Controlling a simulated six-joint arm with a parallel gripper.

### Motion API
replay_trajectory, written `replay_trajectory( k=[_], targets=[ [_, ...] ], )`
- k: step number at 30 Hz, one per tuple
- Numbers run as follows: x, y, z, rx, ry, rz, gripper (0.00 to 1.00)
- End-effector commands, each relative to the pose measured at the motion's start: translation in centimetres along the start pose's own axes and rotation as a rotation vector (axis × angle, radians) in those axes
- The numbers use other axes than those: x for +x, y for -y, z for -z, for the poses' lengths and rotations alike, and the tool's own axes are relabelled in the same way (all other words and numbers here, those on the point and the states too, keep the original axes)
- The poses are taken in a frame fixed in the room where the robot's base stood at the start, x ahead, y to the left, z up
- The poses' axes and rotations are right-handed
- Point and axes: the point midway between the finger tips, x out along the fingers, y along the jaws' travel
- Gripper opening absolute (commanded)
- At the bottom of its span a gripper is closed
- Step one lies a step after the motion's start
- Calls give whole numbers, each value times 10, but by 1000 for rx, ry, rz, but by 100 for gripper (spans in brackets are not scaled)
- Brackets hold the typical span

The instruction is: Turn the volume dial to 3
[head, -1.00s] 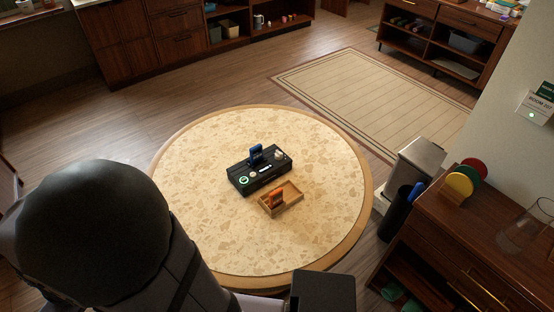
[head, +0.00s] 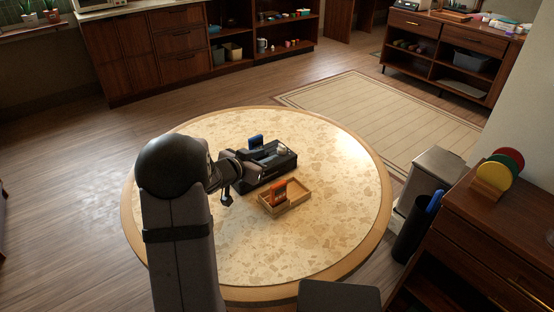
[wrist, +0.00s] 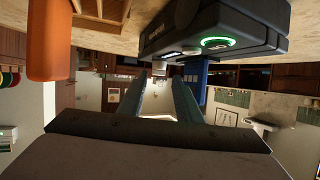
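The black device (head: 283,165) sits on the round table, partly hidden behind my gripper (wrist: 160,78) in the head view. In the wrist view the black device (wrist: 235,22) appears upside down, with a lit green ring (wrist: 215,42) and small pale controls beside it. I cannot tell which control is the volume dial, and no number can be read. A blue upright piece (head: 256,141) stands at the device's back.
A wooden tray (head: 297,200) with an orange upright piece (head: 279,192) stands in front of the device. The rest of the round table (head: 330,235) is clear. A sideboard (head: 470,225) and a bin (head: 425,180) stand to the right.

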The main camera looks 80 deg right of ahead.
Motion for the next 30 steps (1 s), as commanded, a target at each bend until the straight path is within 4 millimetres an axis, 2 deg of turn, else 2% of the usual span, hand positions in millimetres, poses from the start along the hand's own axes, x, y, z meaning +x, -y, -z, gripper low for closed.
replay_trajectory(
  k=[2, 13, 24, 30],
  targets=[
    [9, -3, 9, -38, 1, 5, 31],
    [23, -3, 9, -69, 7, 13, 31],
    [69, -2, 8, -68, 8, 14, 31],
    [83, -1, 9, -69, 7, 16, 31]
  ],
)
